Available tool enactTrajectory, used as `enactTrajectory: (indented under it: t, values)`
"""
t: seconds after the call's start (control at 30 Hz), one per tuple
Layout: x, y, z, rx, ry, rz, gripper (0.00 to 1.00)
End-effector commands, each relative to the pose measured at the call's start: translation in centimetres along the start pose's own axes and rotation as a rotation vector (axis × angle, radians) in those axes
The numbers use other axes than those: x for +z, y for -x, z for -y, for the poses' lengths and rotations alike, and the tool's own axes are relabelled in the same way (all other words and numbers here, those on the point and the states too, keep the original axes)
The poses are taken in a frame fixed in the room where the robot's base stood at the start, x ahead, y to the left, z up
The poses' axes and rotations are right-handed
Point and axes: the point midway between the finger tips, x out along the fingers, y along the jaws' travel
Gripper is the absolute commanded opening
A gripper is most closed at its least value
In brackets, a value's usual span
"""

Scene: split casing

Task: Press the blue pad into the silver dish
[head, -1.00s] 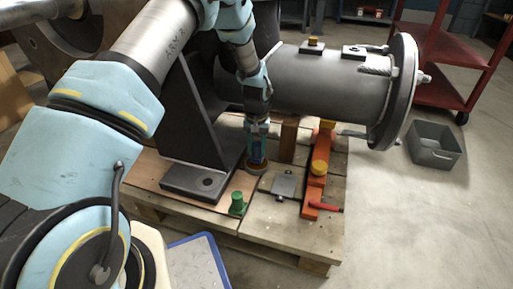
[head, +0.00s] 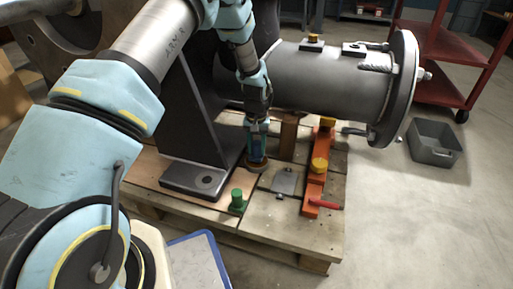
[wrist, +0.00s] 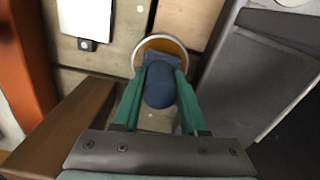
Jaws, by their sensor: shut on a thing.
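The blue pad (wrist: 160,85) is between the green fingers of my gripper (wrist: 158,72) in the wrist view, with a flatter blue part at its far end. In the head view my gripper (head: 257,158) points down over the dish (head: 257,169) on the pallet. I cannot tell whether the pad touches the dish floor, as the pad and fingers cover it.
A dark steel bracket (head: 190,125) stands close left of my gripper, and a brown wooden block (head: 288,142) close right. A large grey cylinder (head: 325,85) overhangs.

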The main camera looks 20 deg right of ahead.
Motion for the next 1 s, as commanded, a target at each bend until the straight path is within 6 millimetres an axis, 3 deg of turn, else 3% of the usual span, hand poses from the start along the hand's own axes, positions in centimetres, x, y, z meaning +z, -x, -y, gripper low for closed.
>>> enactTrajectory:
  t: [1.0]
  values:
    - [-0.02,-0.82,0.0,0.0,0.0,0.0,0.0]
